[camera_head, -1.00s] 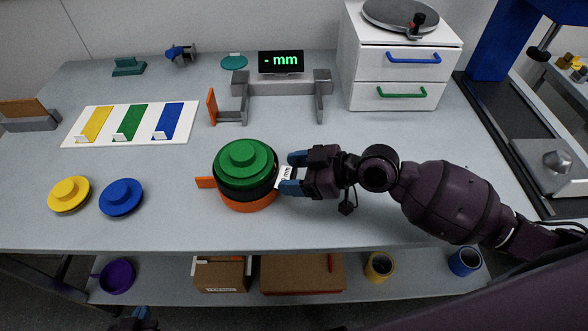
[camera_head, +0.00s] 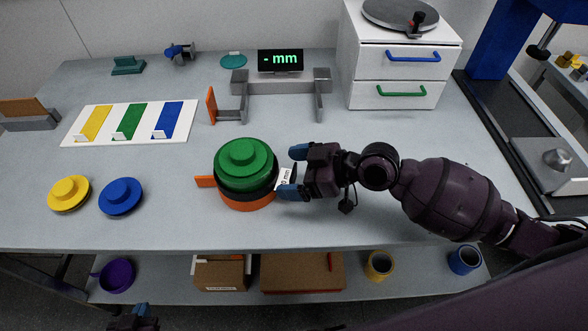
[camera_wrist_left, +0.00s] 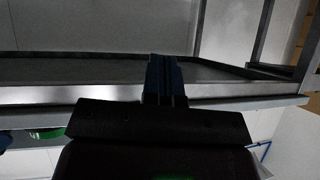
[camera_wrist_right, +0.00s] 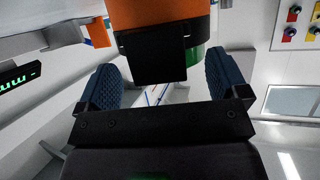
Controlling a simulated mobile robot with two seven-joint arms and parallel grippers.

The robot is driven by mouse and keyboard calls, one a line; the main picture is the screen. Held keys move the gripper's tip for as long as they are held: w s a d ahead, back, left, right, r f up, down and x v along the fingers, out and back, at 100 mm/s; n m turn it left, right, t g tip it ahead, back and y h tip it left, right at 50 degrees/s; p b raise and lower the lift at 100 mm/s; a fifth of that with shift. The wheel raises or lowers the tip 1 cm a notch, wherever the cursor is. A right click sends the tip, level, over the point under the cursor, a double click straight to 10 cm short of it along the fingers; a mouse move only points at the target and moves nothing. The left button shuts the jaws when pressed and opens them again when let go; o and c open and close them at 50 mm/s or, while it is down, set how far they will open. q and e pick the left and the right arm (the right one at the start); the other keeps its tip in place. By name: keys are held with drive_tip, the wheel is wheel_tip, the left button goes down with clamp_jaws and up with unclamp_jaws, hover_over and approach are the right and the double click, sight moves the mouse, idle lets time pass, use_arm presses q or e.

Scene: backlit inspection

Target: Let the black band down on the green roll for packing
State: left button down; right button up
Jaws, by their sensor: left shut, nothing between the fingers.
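The green roll (camera_head: 243,157) stands on an orange round base (camera_head: 249,204) near the table's front edge. The black band (camera_head: 247,187) is around it, between the green top and the orange base; whether it rests fully on the base I cannot tell. Its tab with a white label (camera_head: 285,178) points right. My right gripper (camera_head: 293,172) is open around the tab, a finger on each side; in the right wrist view the black tab (camera_wrist_right: 155,56) stands clear between the spread fingers. My left gripper (camera_head: 141,312) is low at the front; the left wrist view shows its fingers (camera_wrist_left: 165,78) shut and empty.
A yellow disc (camera_head: 69,193) and a blue disc (camera_head: 121,196) lie to the left. A white board (camera_head: 148,110) with coloured strips, a grey gauge stand (camera_head: 280,87) with a display and white drawers (camera_head: 398,70) stand behind. The table's front left is partly clear.

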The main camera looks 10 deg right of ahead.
idle(0.3)
drive_tip(key=b+v, duration=0.1)
drive_tip(key=v, duration=0.9)
drive_tip(key=shift+s+d+r, duration=0.2)
drive_tip(key=shift+d, duration=0.1)
drive_tip(key=shift+s, duration=0.1)
idle(0.5)
